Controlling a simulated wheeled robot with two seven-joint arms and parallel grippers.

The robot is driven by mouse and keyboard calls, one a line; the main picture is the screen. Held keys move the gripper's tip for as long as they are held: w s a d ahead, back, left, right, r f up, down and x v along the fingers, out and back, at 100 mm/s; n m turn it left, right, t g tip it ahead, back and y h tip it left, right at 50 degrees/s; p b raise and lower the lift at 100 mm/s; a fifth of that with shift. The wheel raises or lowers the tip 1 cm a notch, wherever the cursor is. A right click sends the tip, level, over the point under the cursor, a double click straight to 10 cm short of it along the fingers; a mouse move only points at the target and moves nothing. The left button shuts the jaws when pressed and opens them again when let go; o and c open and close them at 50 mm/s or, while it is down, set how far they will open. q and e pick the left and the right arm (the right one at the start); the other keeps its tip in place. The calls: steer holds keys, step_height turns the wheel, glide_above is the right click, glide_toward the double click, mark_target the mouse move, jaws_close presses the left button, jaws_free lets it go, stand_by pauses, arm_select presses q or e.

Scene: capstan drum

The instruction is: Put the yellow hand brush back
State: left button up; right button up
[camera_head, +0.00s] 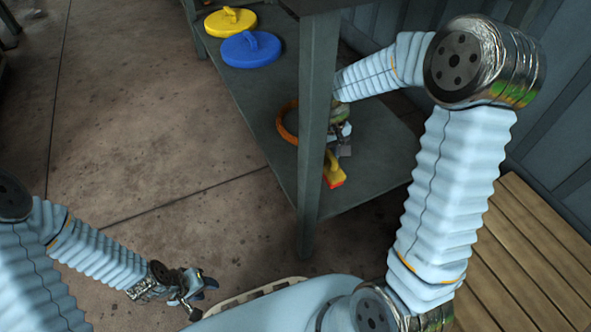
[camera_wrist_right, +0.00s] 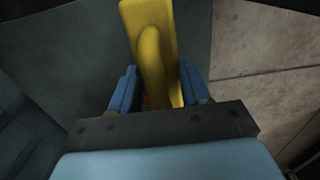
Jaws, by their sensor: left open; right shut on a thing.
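The yellow hand brush (camera_head: 333,168) is at the lower shelf of the grey rack in the head view, with an orange-red part at its lower end. My right gripper (camera_head: 340,148) is shut on it, partly hidden by my arm and the rack's post. In the right wrist view the brush (camera_wrist_right: 150,40) stands out between the blue fingers of my right gripper (camera_wrist_right: 157,88). Whether the brush touches the shelf I cannot tell. My left gripper (camera_head: 200,288) is open and empty, low over the floor at the lower left.
The grey shelf (camera_head: 262,120) also bears a yellow disc with a handle (camera_head: 230,21), a blue disc with a handle (camera_head: 250,49) and an orange ring (camera_head: 286,122). A rack post (camera_head: 311,130) stands in front of the shelf. A slatted wooden platform (camera_head: 525,255) is at the right.

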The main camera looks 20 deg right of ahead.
step_height(320, 180, down, 6)
steer(key=shift+w+b, duration=0.1)
steer(key=shift+b, duration=0.7)
step_height(320, 180, down, 4)
steer(key=shift+r+b, duration=0.1)
steer(key=shift+b, duration=0.4)
steer(key=shift+f, duration=0.2)
steer(key=o, duration=1.1)
